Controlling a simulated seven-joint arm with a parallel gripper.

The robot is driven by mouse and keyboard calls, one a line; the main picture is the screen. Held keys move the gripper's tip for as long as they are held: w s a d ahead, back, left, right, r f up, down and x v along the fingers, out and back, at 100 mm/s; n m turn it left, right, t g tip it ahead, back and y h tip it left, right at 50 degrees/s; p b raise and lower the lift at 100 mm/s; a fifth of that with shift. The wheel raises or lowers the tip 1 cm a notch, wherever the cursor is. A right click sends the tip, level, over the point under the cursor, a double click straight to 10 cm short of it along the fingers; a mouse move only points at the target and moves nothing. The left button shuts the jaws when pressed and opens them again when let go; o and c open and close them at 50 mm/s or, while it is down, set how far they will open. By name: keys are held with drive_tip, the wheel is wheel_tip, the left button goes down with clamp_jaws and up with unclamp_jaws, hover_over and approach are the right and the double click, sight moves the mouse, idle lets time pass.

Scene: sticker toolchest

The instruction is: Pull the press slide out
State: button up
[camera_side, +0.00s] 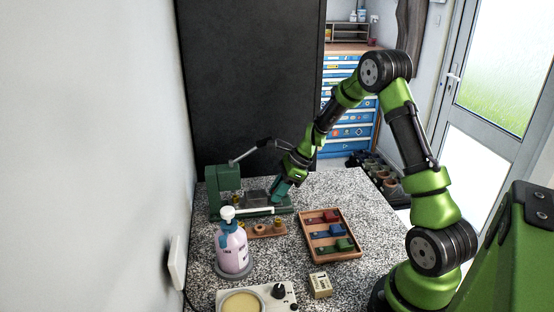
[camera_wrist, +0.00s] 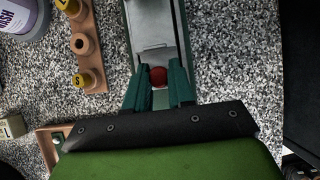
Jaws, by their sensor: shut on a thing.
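The press (camera_side: 222,186) is a dark green machine with a lever, standing at the back left of the speckled worktop. Its grey slide (camera_wrist: 150,38) lies in a green channel in the wrist view. A round red knob (camera_wrist: 158,77) is at the slide's near end. My gripper (camera_wrist: 159,80) is shut on the red knob, with a teal finger on each side of it. In the side view my gripper (camera_side: 278,192) reaches down to the right end of the press, and the knob is hidden there.
A wooden holder (camera_side: 268,231) with brass-coloured pieces stands in front of the press. A pump bottle (camera_side: 232,250) stands nearer the camera. A wooden tray (camera_side: 334,256) with coloured blocks lies to the right. A small box (camera_side: 320,286) and a dial unit (camera_side: 279,296) are in front.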

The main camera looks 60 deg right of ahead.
drive_tip(key=shift+s+d, duration=4.35)
drive_tip(key=shift+d, duration=0.05)
drive_tip(key=o, duration=0.7)
drive_tip(key=shift+r, duration=0.1)
drive_tip(key=shift+r, duration=2.95)
